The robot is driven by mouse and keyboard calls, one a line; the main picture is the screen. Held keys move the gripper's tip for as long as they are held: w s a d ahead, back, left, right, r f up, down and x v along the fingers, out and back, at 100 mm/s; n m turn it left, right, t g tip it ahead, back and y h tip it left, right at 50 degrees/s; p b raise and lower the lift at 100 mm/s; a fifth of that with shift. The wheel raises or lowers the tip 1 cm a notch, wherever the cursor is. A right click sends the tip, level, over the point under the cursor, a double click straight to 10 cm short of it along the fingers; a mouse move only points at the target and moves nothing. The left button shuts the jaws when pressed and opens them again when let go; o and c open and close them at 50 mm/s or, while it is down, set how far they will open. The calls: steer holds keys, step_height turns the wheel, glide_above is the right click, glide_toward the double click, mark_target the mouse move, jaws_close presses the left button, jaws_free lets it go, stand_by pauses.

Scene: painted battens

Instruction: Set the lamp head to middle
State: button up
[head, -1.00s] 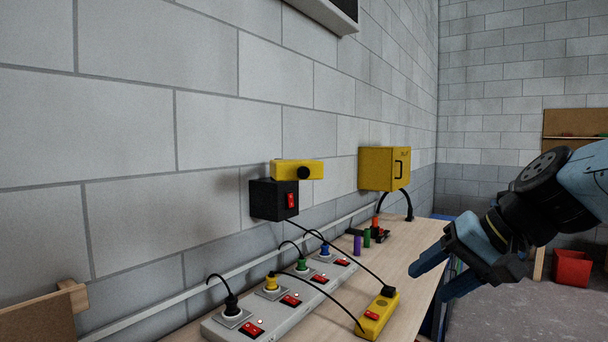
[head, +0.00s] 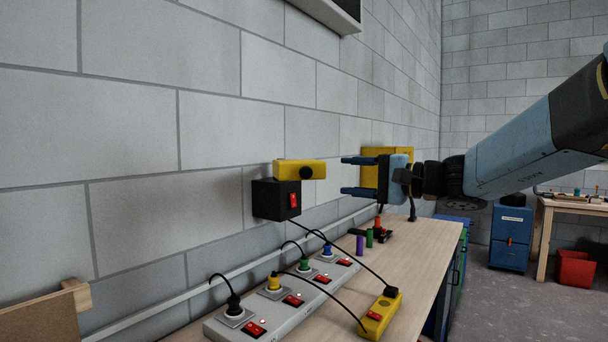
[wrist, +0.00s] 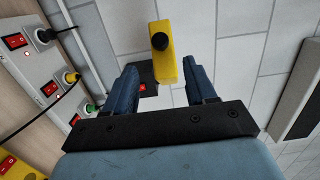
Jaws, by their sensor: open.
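A yellow bar with a black round knob (head: 300,170), which looks like the lamp head, sits level above a black box with a red switch (head: 275,199) at the wall. In the wrist view, the yellow bar (wrist: 164,72) shows ahead between my fingers, with the black box (wrist: 148,76) behind it, partly hidden by a finger. My gripper (head: 344,176) is open and empty. In the head view it is right of the bar, fingers pointing left, one above the other. It appears apart from the bar.
A grey power strip (head: 290,317) with plugs and red switches lies on the bench below. A yellow switch box (head: 379,314) with a cable lies beside it. A yellow wall cabinet (head: 400,153) is partly hidden behind my gripper. Small coloured pegs (head: 361,245) stand on the bench.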

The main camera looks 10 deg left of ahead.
mark_target(310, 175)
steer(key=x, duration=1.1)
steer(key=shift+a+f, duration=0.1)
steer(key=shift+a, duration=0.2)
steer(key=shift+c, duration=0.5)
steer(key=shift+f, duration=0.1)
jaws_close()
